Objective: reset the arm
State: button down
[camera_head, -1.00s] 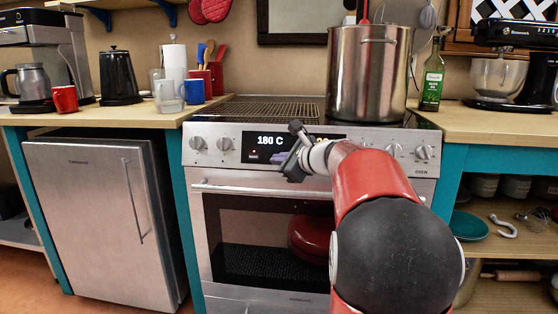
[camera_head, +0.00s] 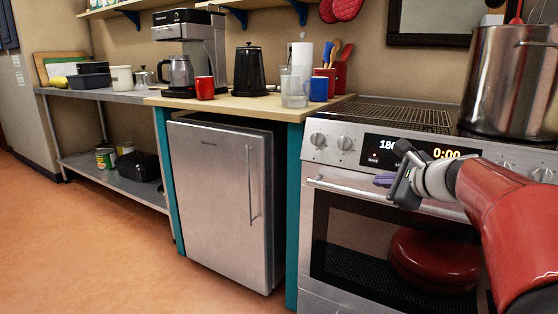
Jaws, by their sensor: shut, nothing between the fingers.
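My gripper (camera_head: 396,178) is at the right, in front of the oven's control panel. It is shut, and I see nothing held in it. My red arm reaches in from the right edge, and its base is out of view. I cannot tell whether the gripper touches the panel.
The oven (camera_head: 345,235) has a red pot (camera_head: 435,258) behind its closed glass door. A large steel pot (camera_head: 512,85) stands on the stove. A small steel fridge (camera_head: 218,200) is shut. Red (camera_head: 204,88) and blue (camera_head: 318,89) mugs stand on the counter. The orange floor (camera_head: 110,255) at left is clear.

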jog(key=s+a+f+n+g, duration=0.3)
jog(key=s+a+f+n, duration=0.1)
jog(key=s+a+n, duration=0.4)
jog(key=s+a+f+n+g+h, duration=0.2)
jog(key=s+f+n, duration=0.4)
jog(key=s, duration=0.4)
jog(key=s+a+f+n+g+h, duration=0.2)
jog(key=s+f+n, duration=0.4)
jog(key=s, duration=0.5)
jog(key=shift+f+n, duration=0.25)
jog(key=shift+n, duration=0.95)
jog(key=shift+d+f, duration=0.1)
